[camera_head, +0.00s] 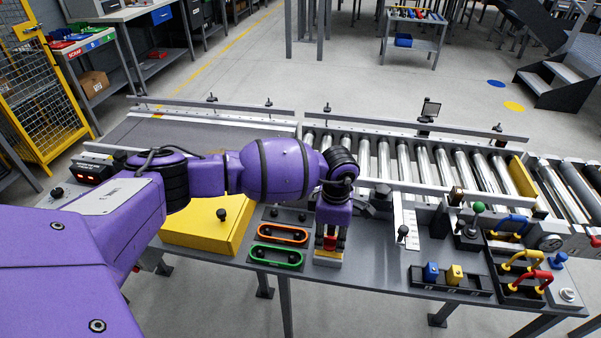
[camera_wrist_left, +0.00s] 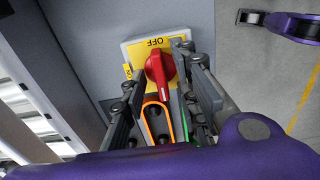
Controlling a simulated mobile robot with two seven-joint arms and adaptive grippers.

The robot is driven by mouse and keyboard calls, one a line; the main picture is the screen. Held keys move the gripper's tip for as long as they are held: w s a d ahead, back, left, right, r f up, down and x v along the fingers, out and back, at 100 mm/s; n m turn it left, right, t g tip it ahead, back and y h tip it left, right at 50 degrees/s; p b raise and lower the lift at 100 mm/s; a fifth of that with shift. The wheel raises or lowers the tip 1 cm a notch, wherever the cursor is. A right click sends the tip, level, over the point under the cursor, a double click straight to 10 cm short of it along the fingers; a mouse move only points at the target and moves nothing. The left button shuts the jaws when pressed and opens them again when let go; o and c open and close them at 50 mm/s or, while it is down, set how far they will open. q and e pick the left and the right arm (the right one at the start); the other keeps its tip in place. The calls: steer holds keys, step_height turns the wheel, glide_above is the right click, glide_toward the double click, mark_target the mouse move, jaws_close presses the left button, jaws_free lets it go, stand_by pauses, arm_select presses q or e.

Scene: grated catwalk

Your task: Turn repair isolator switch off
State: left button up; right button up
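The repair isolator switch has a red rotary knob (camera_wrist_left: 160,70) on a yellow plate (camera_wrist_left: 146,50). The word OFF shows upside down beyond the knob in the left wrist view. The red knob (camera_head: 331,243) also shows below my left gripper in the head view. My left gripper (camera_wrist_left: 160,72) points down over the switch, with one finger on each side of the knob. The fingers stand apart; a gap shows on the left, and contact on the right cannot be told. The knob's exact setting is unclear, as the fingers hide part of the plate. My right gripper is in neither view.
An orange-rimmed slot (camera_head: 282,234) and a green-rimmed slot (camera_head: 276,257) lie left of the switch. A yellow box (camera_head: 200,233) stands further left. A roller conveyor (camera_head: 400,160) runs behind. Padlocks, including a red one (camera_head: 537,282), and a small lever (camera_head: 403,233) are to the right.

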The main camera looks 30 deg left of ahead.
mark_target(331, 237)
arm_select(q)
steer(key=shift+r, duration=0.2)
step_height(331, 237, up, 12)
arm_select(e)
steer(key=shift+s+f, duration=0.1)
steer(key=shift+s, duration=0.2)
arm_select(q)
steer(key=shift+f, duration=0.15)
stand_by(0.3)
